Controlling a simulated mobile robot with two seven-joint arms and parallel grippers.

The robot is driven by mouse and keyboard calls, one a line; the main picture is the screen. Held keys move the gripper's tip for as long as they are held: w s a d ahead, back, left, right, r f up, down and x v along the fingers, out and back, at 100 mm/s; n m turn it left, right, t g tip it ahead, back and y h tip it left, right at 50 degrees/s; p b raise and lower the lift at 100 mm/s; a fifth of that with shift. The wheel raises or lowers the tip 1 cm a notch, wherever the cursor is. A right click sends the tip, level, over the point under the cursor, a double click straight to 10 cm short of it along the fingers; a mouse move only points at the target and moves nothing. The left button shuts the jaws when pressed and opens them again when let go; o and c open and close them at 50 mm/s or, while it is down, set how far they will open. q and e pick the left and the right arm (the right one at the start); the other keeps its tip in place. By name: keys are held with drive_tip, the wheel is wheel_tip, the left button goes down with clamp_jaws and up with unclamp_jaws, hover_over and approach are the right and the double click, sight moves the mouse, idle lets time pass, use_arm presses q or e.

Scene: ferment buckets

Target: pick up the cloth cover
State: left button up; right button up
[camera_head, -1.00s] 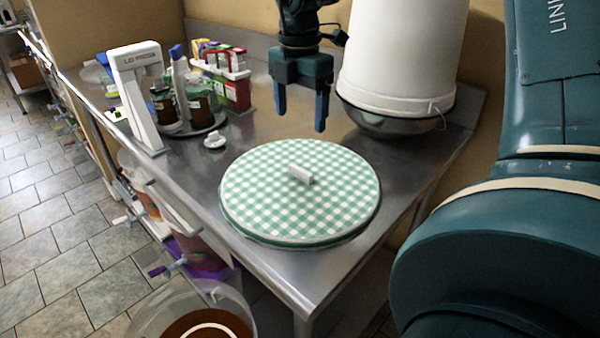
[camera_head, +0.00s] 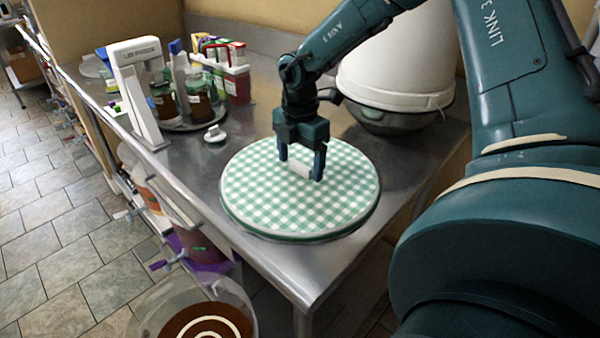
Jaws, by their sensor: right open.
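The cloth cover (camera_head: 285,205) is a round disc in green and white check with a dark green rim. It lies flat on the steel table. A short white handle (camera_head: 301,170) stands at its middle. My right gripper (camera_head: 301,172) is over the cover, pointing down, with its two blue fingers open on either side of the handle. I cannot tell whether the fingers touch the handle. My left gripper is not in view.
A white stand (camera_head: 140,95), jars (camera_head: 196,95) and a small white knob (camera_head: 214,134) are left. An open bucket of brown contents (camera_head: 205,325) stands below the table's front edge (camera_head: 275,280).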

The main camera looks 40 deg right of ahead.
drive_tip(key=shift+c, duration=0.2)
drive_tip(key=c, duration=1.1)
drive_tip(key=shift+o, duration=0.2)
drive_tip(key=shift+r, duration=0.15)
